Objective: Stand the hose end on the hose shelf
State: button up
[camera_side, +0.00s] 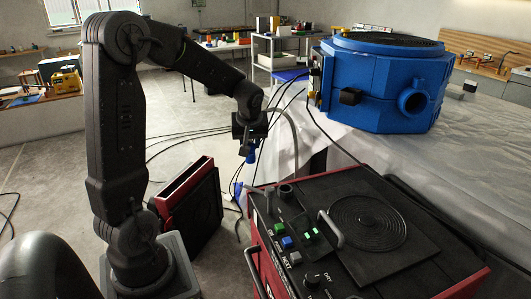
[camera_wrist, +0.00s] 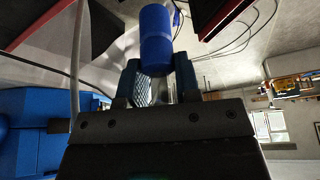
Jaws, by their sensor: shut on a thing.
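My gripper (camera_side: 247,150) hangs at the end of my arm, in the air left of the blue machine in the side view. In the wrist view its two fingers (camera_wrist: 156,75) are shut on a blue cylinder, the hose end (camera_wrist: 156,32), which sticks out past the fingertips. I cannot tell which surface is the hose shelf.
A red-and-black control unit (camera_side: 400,255) with knobs, lit buttons and a coiled plate stands at the front right. A red-framed black panel (camera_side: 190,215) leans on the floor. A large blue machine (camera_side: 385,85) sits on a sheet-covered surface (camera_side: 470,150). Dark cables (camera_side: 185,138) cross the floor.

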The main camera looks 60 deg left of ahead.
jog(key=s+a+f+n+g, duration=0.1)
jog(key=s+a+f+n, duration=0.1)
jog(key=a+f, duration=0.4)
jog(key=shift+s+a+f+n, duration=0.2)
jog(key=shift+s+a+n, duration=0.25)
jog(key=shift+a, duration=0.6)
jog(key=shift+y, duration=0.3)
jog(key=w+d+f, duration=0.1)
jog(key=w+f, duration=0.1)
jog(key=w, duration=0.1)
jog(key=w+d+f, duration=0.2)
jog(key=w, duration=0.1)
jog(key=w+d+f, duration=0.2)
jog(key=w, duration=0.1)
jog(key=shift+w+d+f, duration=0.2)
jog(key=shift+d+f, duration=0.05)
jog(key=shift+f, duration=2.1)
jog(key=shift+f, duration=0.15)
jog(key=o, duration=0.9)
